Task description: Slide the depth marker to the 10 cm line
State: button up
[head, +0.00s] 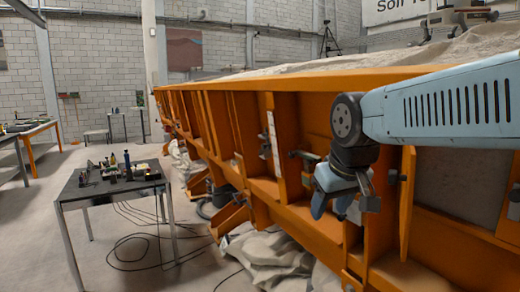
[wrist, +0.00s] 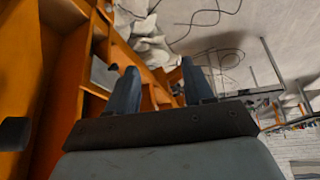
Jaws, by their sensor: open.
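A narrow white scale strip (head: 273,142) runs upright on an orange rib of the sandbed in the head view. A small dark piece (head: 265,147) sits at its left edge; it may be the depth marker, but it is too small to be sure. The scale's lines cannot be read. My gripper (head: 342,198) hangs beside the orange side frame, right of and lower than the scale, apart from it. In the wrist view my gripper (wrist: 158,82) shows two separated fingers with nothing between them. I cannot make out the scale in the wrist view.
The orange sandbed frame (head: 350,78) has several ribs and ledges close to my arm. A dark fitting (head: 305,156) juts out between scale and gripper. A black table (head: 112,187) with small items stands left. Cables (head: 150,240) and pale sacking (head: 268,250) lie on the floor.

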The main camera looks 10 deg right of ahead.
jog(key=w+d+n+g+h, duration=0.1)
jog(key=w+d+n+h, duration=0.2)
jog(key=w, duration=1)
jog(key=w+d+n+g+h, duration=0.15)
jog(key=w+n, duration=0.25)
jog(key=w, duration=0.8)
jog(key=w+d+n+g+h, duration=0.1)
jog(key=w+n+h, duration=0.3)
jog(key=w, duration=0.9)
jog(key=n+t+h, duration=0.4)
jog(key=n+h, duration=0.5)
send_near(262, 147)
jog(key=shift+y, duration=0.25)
jog(key=x, duration=1)
jog(key=shift+w+d, duration=0.1)
jog(key=shift+d, duration=0.25)
jog(key=shift+r, duration=0.1)
grip_shut()
